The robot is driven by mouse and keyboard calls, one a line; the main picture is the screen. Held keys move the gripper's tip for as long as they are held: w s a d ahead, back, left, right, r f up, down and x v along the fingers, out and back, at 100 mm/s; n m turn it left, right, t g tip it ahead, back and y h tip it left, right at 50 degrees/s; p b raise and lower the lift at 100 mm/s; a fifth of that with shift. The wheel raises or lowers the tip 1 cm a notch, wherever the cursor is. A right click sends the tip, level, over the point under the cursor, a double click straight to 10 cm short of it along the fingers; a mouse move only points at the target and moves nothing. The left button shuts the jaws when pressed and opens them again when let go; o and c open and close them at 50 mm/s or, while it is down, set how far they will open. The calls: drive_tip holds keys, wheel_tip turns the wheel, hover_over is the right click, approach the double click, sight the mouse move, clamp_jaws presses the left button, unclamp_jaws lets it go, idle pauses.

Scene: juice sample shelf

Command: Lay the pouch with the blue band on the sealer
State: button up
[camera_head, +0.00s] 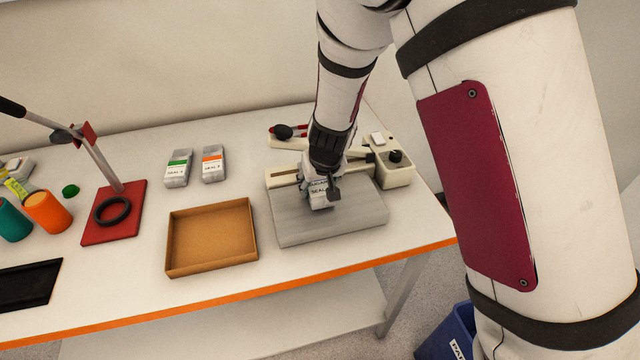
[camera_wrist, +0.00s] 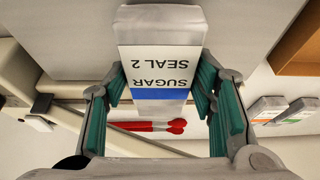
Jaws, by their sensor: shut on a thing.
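The pouch with the blue band (camera_wrist: 160,94) is a pale packet with a "SUGAR SEAL 2" label, upside down in the wrist view. My gripper (camera_wrist: 161,80) is shut on it, with a teal-padded finger on each side. In the head view my gripper (camera_head: 326,184) points down over the sealer (camera_head: 350,223), and the pouch's lower part (camera_head: 320,203) shows below it, in front of the sealer's cream bar. The sealer has a grey plate in front and a cream box with a black knob at right. I cannot tell whether the pouch touches the plate.
An open cardboard tray (camera_head: 250,239) lies left of the plate. A red-based stand (camera_head: 122,227) is farther left. A red-handled tool (camera_wrist: 150,126) lies behind the sealer.

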drive_tip(key=shift+w+f, duration=0.1)
drive_tip(key=shift+f, duration=0.25)
drive_tip(key=o, duration=1.3)
drive_tip(key=shift+r, duration=0.1)
